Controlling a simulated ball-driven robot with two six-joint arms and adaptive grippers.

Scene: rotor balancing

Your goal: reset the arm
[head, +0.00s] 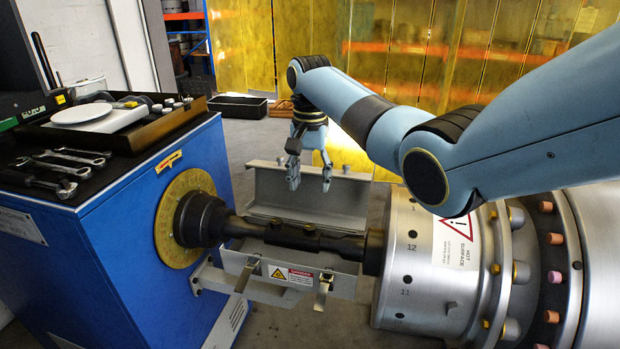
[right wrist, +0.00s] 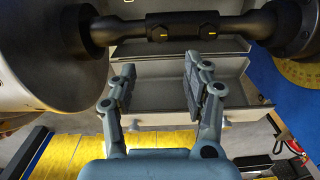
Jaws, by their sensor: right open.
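My right gripper (head: 310,182) hangs fingers down above the open grey guard trough (head: 310,195) around the shaft. Its two fingers are apart with nothing between them. In the right wrist view the open fingers (right wrist: 158,92) point toward the dark shaft (right wrist: 185,27), with a gap between. The shaft (head: 305,240) joins the blue machine (head: 110,240) to the large metal rotor housing (head: 410,260). My right arm reaches in from the right over the housing. My left gripper is not in view.
Several wrenches (head: 65,168) and a white round plate (head: 82,113) lie on the blue machine's top. Two latches (head: 323,290) hang at the trough's front. A black crate (head: 238,106) stands on the floor behind, before yellow curtains (head: 240,40).

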